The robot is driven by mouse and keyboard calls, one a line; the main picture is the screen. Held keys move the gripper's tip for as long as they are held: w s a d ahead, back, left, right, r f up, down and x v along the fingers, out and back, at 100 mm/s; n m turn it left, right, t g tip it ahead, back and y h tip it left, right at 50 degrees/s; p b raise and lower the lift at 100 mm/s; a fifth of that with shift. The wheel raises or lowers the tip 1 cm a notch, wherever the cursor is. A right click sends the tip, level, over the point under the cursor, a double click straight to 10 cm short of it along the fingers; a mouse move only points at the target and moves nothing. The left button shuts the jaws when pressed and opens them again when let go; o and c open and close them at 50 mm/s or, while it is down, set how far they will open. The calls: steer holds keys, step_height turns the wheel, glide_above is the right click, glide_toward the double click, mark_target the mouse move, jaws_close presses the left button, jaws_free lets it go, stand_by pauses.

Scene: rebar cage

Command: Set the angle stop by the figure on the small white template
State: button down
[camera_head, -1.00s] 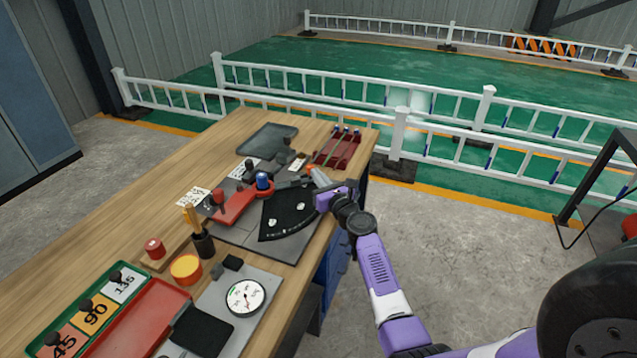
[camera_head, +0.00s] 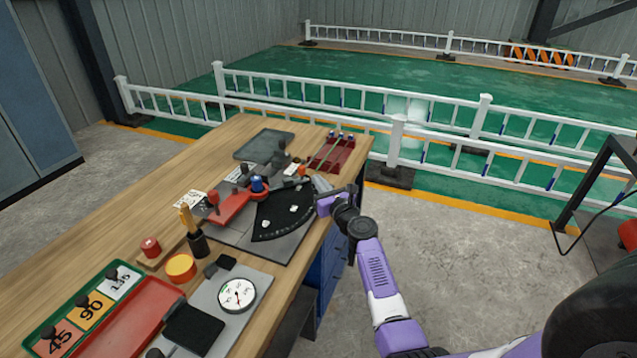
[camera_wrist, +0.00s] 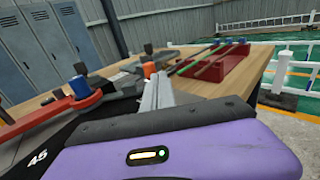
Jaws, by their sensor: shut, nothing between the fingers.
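The angle stop has a red arm (camera_head: 232,207) with a blue knob (camera_head: 257,184) over a black fan-shaped scale (camera_head: 272,222). The red arm (camera_wrist: 45,118) and blue knob (camera_wrist: 80,88) also show in the wrist view, with a "45" mark on the black scale (camera_wrist: 38,158). A white template (camera_head: 121,284) marked 135 lies in the green tray at lower left, beyond yellow 90 and orange 45 templates. My gripper (camera_head: 319,184) is beside the right end of the scale, near the bench edge. Its fingers (camera_wrist: 158,92) are shut and empty, apart from the red arm.
A red rack with green rods (camera_head: 332,153) and a grey tray (camera_head: 264,144) stand at the bench's far end. White printed cards lie behind the stop.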

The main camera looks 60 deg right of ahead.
steer(key=shift+v, duration=0.75)
steer(key=shift+s+f, duration=0.1)
steer(key=shift+s, duration=0.35)
steer(key=s+a, duration=0.2)
steer(key=s, duration=0.5)
steer(key=shift+a, duration=0.4)
